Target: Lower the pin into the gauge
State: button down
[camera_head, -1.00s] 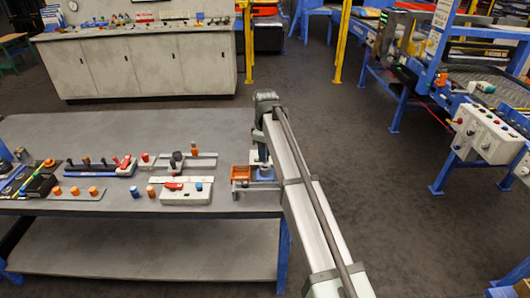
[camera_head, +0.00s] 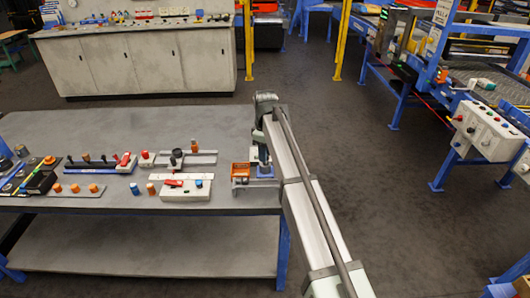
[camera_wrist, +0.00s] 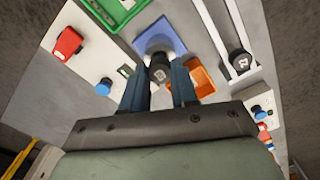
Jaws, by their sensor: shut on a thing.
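My gripper (camera_wrist: 159,84) is shut on a dark pin (camera_wrist: 159,69), with one blue-grey finger on each side. A pale marking shows on the pin's dark round end. In the wrist view, the gauge (camera_wrist: 172,32) is a blue square base with a pale round part, just beyond the pin. Pin and pale part overlap in this view, so I cannot tell whether the pin is inside the gauge or above it. In the head view, my gripper (camera_head: 263,152) is over the blue base (camera_head: 265,171) at the bench's right end; my arm hides the pin.
An orange tray (camera_wrist: 204,86) lies close beside the gauge. A green tray (camera_wrist: 112,8), a red lever (camera_wrist: 67,42), a blue knob (camera_wrist: 104,87) and a black knob on rails (camera_wrist: 240,62) are around it. The bench's back left (camera_head: 100,130) is clear.

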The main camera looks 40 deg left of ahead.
jog(key=shift+f, duration=0.5)
dwell(0.8)
jog(key=c, duration=0.8)
grip_release()
jog(key=shift+r, duration=4)
